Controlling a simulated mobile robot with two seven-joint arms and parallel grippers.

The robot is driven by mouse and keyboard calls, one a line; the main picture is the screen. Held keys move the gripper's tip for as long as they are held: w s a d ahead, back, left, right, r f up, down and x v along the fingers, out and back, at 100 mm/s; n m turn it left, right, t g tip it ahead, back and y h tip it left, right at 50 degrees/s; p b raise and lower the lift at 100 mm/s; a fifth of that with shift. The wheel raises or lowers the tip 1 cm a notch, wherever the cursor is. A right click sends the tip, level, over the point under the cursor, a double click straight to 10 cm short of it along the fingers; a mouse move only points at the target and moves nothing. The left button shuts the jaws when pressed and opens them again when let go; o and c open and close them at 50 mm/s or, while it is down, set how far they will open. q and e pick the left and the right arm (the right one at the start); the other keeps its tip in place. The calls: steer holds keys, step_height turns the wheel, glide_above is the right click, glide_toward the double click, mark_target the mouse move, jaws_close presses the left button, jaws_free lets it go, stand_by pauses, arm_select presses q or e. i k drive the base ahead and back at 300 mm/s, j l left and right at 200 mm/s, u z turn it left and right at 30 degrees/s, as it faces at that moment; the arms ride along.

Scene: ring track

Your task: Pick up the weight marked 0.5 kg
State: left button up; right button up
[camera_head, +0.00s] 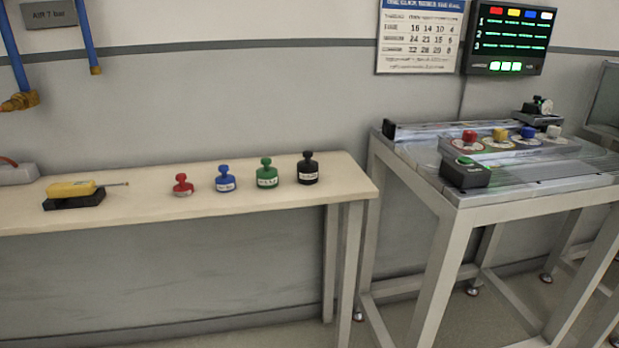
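Several knobbed weights stand upright in a row on the light bench, each with a white label too small to read here. From left to right they are a small red weight (182,186), a blue weight (225,179), a green weight (267,174) and a black weight (308,169). They grow in size toward the right. I cannot tell which one is marked 0.5 kg. Neither of my grippers shows in the head view.
The light bench (120,215) also bears a yellow tool (71,189) on a black block and a grey case (17,173) at left. Right of it stands a metal-framed table (520,187) with coloured knobs and a black box (465,174). Blue hoses (88,38) hang at upper left.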

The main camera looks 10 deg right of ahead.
mark_target(226, 183)
steer(key=i+l+u, duration=0.45)
steer(key=i+l, duration=0.15)
steer(key=l, duration=0.3)
